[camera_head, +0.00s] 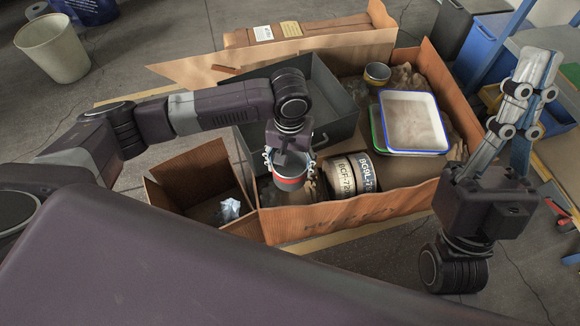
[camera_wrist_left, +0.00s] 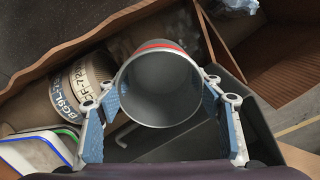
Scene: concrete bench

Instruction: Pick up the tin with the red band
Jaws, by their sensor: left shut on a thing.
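The tin with the red band (camera_head: 290,184) is grey with a red stripe and is open at the top. My left gripper (camera_head: 290,163) is shut on it, over the near left part of the large cardboard box. In the left wrist view the tin (camera_wrist_left: 158,92) shows its empty inside, with the blue-padded fingers of my left gripper (camera_wrist_left: 162,112) on both sides. I cannot tell whether its bottom touches anything. My right gripper (camera_head: 537,68) points up at the right, away from the tin. Its fingers overlap, so their opening is unclear.
The large cardboard box (camera_head: 355,217) holds a grey bin (camera_head: 336,88), labelled rolls (camera_head: 340,177), a white tray (camera_head: 412,122) and a small tin (camera_head: 377,74). A blue crate (camera_head: 482,45) is at right.

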